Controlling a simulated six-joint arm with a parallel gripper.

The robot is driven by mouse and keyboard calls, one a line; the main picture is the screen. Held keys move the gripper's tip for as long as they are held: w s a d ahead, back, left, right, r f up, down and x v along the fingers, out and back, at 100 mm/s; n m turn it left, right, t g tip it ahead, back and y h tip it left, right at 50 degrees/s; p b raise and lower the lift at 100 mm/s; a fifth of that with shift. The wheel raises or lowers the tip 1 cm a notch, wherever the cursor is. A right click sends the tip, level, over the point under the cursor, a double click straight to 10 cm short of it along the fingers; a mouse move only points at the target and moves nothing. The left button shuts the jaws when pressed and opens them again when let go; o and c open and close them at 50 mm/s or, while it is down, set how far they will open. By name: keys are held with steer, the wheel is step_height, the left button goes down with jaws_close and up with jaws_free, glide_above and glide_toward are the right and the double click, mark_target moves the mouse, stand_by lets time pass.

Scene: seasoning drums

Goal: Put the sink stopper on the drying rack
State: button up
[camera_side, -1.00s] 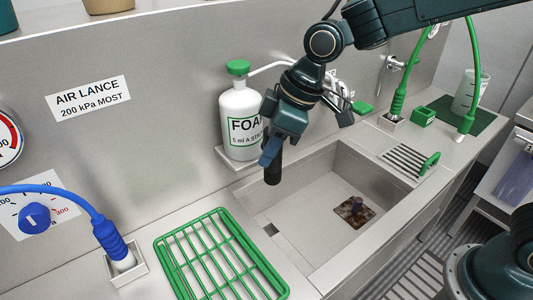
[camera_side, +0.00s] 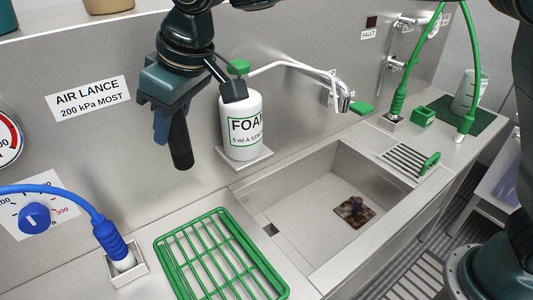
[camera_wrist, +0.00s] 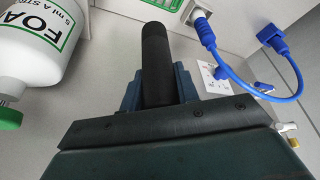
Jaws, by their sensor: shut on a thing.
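My gripper (camera_side: 170,125) is shut on a black cylinder, which looks to be the sink stopper (camera_side: 181,148). Its lower end hangs free, slightly tilted, in front of the back wall and left of the foam bottle. In the wrist view the black stopper (camera_wrist: 156,55) stands out between the blue fingers (camera_wrist: 158,92). The green wire drying rack (camera_side: 217,212) lies on the counter, below and to the right of the stopper in the side view. A green edge of it shows at the top of the wrist view (camera_wrist: 168,3).
A white foam bottle (camera_side: 240,140) stands on a ledge close right of my gripper. The sink (camera_side: 290,205) is right of the rack, with a brown square patch (camera_side: 353,211) on its floor. A blue hose (camera_side: 105,235) stands in a holder left of the rack.

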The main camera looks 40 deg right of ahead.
steer(key=shift+a+r, duration=0.3)
steer(key=shift+a, duration=0.35)
step_height(320, 180, down, 20)
steer(key=shift+f, duration=0.1)
stand_by(0.7)
steer(key=o, duration=1)
steer(key=shift+v, duration=6.1)
